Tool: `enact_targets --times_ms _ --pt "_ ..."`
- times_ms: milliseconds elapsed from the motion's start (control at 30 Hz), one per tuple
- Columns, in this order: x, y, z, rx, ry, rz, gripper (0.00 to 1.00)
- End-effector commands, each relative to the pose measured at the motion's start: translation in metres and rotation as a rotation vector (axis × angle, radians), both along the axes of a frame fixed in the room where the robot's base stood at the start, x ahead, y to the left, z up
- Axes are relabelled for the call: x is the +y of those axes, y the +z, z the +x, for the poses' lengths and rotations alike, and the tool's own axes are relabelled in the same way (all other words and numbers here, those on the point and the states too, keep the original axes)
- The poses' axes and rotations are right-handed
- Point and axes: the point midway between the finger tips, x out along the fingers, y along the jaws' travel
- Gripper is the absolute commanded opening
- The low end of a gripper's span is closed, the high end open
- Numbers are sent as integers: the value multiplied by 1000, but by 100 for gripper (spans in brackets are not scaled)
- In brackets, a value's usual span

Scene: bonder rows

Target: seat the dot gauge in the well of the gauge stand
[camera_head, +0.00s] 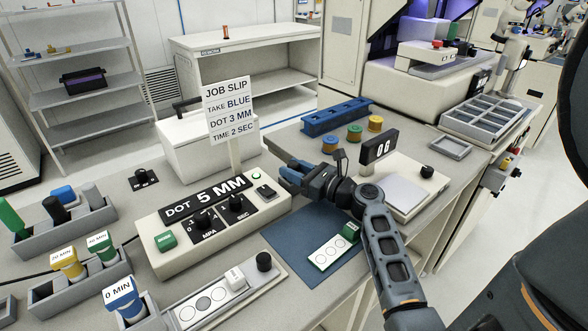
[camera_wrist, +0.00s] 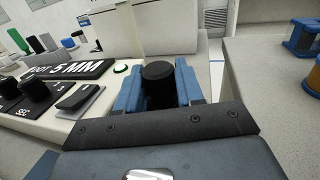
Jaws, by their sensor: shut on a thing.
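My gripper (camera_head: 290,178) is above the bench, by the right end of the dispenser box. Its blue fingers are shut on a black round-topped piece (camera_wrist: 158,82), apparently the dot gauge. Only its dark upper part shows between the fingers in the wrist view; in the head view the fingers hide it.
The dispenser box (camera_head: 160,262) reads DOT 5 MM. A blue mat (camera_head: 287,235) carries a white dotted card (camera_head: 328,254) and a green block (camera_head: 350,231). A scale (camera_head: 410,190) with a display stands right of my gripper. Syringe racks (camera_head: 50,298) fill the left, and a job slip (camera_head: 230,110) stands behind.

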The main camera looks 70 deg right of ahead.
Motion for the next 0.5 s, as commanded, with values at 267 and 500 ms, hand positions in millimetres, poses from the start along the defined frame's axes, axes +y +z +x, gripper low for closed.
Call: enact_targets --times_ms 267,500 --pt "6 -13 3 13 11 15 40" --pt "7 -13 3 12 13 15 63"
